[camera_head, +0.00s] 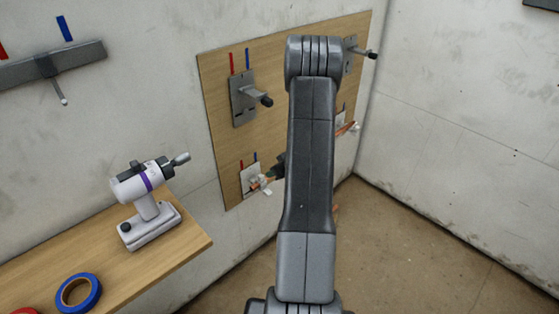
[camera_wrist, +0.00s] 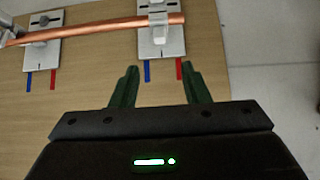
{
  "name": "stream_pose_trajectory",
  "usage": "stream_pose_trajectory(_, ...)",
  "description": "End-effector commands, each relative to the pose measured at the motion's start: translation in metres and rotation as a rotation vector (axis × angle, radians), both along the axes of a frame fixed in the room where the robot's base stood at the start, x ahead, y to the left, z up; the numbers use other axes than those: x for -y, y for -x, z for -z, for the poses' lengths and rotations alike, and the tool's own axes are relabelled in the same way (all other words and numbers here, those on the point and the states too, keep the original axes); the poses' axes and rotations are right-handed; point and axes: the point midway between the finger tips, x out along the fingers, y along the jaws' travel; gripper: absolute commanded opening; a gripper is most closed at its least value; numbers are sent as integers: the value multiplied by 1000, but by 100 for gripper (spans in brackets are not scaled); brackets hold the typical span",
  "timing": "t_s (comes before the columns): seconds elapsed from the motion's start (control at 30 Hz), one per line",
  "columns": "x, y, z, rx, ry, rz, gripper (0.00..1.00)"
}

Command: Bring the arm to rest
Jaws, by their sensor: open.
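My arm (camera_head: 311,150) reaches up through the middle of the head view, toward a wooden board (camera_head: 215,85) on the wall. My gripper (camera_wrist: 158,80) shows in the wrist view with its two green fingers apart and nothing between them. The fingertips point at the board, just short of a grey bracket plate (camera_wrist: 161,48) with a blue and a red mark below it. A copper pipe (camera_wrist: 105,27) runs across this plate and a second plate (camera_wrist: 40,45). In the head view my arm hides part of the board and most of the gripper.
A wooden bench (camera_head: 190,243) at lower left holds a white and purple drill-like tool (camera_head: 148,200) and a blue tape roll (camera_head: 78,292). A bracket with a valve (camera_head: 245,97) sticks out from the board. Open floor (camera_head: 400,250) lies at right, before a bare wall (camera_head: 460,120).

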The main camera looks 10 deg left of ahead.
Motion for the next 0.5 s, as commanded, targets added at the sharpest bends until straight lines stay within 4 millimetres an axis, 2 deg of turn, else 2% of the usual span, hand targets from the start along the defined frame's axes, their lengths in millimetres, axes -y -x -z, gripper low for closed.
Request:
stream_pose_trajectory(0.17,-7,-5,11,-1,0,-2,42)
stream_pose_trajectory(0.5,-43,-33,57,-1,0,-2,42)
